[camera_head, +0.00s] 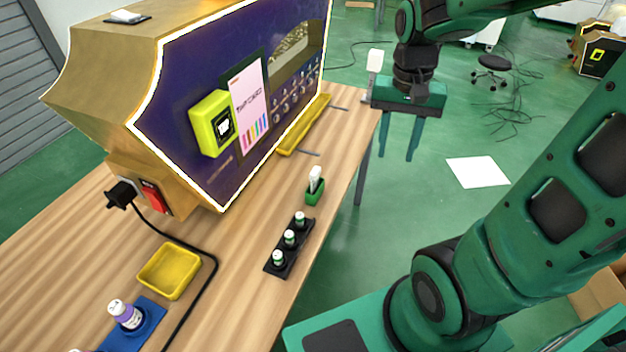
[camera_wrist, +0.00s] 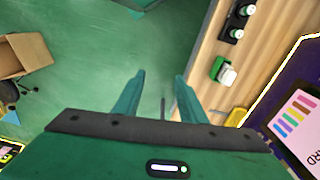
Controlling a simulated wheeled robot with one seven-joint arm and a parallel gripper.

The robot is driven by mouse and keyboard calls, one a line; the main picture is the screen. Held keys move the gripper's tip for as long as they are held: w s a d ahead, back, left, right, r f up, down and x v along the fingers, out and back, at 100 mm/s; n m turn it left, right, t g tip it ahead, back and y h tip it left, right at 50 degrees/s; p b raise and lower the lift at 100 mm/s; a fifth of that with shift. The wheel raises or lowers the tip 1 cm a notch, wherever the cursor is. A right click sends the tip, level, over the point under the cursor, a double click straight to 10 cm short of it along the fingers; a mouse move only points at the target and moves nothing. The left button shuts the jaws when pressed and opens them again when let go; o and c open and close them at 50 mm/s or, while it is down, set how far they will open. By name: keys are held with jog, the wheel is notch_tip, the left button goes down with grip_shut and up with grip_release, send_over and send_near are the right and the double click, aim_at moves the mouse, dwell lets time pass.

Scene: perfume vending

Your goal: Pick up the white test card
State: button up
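The white test card (camera_head: 315,175) stands upright in a small green holder (camera_head: 314,196) on the wooden table, near its right edge. In the wrist view the white card (camera_wrist: 228,75) and its green holder (camera_wrist: 216,67) show at the upper right, outside the fingers. My gripper (camera_head: 397,157) points down beyond the table's right edge, above the floor, with its two fingers apart and nothing between them. The open fingers also show in the wrist view (camera_wrist: 159,76). My gripper is clear of the card.
A black rack (camera_head: 289,245) of small vials stands in front of the holder. The purple and gold vending machine (camera_head: 180,90) fills the table's back left. A yellow tray (camera_head: 170,271), a black cable and a blue stand (camera_head: 135,330) with a bottle lie at the front left.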

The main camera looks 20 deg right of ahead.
jog(key=w+a+f, duration=0.2)
jog(key=w+a, duration=0.4)
jog(key=w, duration=0.1)
jog(key=m, duration=0.1)
send_over(315, 170)
jog(key=f, duration=0.3)
jog(key=shift+s+d+f, duration=0.3)
jog(key=shift+f, duration=0.05)
jog(key=f, duration=0.4)
jog(key=shift+w+a+f, duration=0.1)
jog(key=shift+a+f, duration=0.1)
jog(key=shift+w+a+f, duration=0.1)
jog(key=shift+f, duration=1.55)
jog(key=shift+w+a+f, duration=0.1)
jog(key=shift+f, duration=1.5)
grip_shut()
